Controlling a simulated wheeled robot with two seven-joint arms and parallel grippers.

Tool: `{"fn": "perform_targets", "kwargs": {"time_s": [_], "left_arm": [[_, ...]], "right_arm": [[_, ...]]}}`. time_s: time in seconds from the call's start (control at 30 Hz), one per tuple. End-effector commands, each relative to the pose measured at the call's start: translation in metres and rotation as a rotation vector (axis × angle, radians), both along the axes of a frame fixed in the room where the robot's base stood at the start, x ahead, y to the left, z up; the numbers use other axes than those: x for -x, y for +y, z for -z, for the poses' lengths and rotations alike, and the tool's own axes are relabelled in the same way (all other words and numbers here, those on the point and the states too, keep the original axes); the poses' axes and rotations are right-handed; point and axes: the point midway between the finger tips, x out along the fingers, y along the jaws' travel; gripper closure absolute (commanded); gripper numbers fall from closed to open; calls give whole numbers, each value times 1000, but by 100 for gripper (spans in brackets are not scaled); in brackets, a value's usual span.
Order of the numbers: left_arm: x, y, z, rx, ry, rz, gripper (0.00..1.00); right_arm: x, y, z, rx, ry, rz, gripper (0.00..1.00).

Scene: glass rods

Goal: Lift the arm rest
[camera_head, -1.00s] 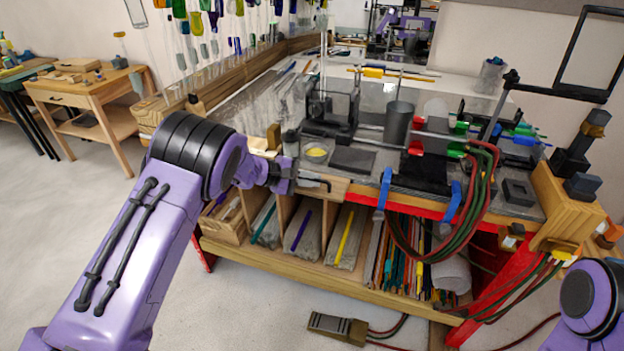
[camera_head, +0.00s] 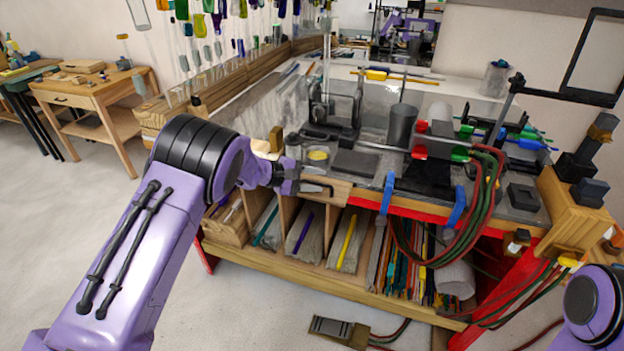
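A pale wooden piece (camera_head: 340,193), which looks like the arm rest, sits at the front edge of the workbench. My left gripper (camera_head: 322,187) is at its left end, with dark fingers in front of or against the wood. I cannot tell whether they touch it, or whether they are open or shut on it. Part of the wood is hidden behind the gripper. A second, larger wooden block (camera_head: 552,214) stands at the bench's right front corner. My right arm shows only at the lower right edge; its gripper is out of view.
A dark torch stand (camera_head: 345,112), a grey cup (camera_head: 401,125) and a yellow-topped round dish (camera_head: 318,156) stand on the bench. Red and green hoses (camera_head: 484,195) hang over its front right. A foot pedal (camera_head: 338,328) lies on the floor. Floor at left is clear.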

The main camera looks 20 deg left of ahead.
Motion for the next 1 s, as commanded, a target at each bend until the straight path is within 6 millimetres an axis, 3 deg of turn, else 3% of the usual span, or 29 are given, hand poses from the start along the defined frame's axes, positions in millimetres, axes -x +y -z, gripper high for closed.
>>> {"fn": "perform_targets", "kwargs": {"time_s": [0.13, 0.5, 1.0], "left_arm": [[8, 12, -5, -2, -2, -2, 62], [56, 67, -37, 1, -2, -3, 62], [62, 74, -43, -1, 0, -1, 62]], "right_arm": [[0, 0, 8, 0, 0, 0, 57], [0, 0, 32, 0, 0, 0, 57], [0, 0, 32, 0, 0, 0, 57]]}}
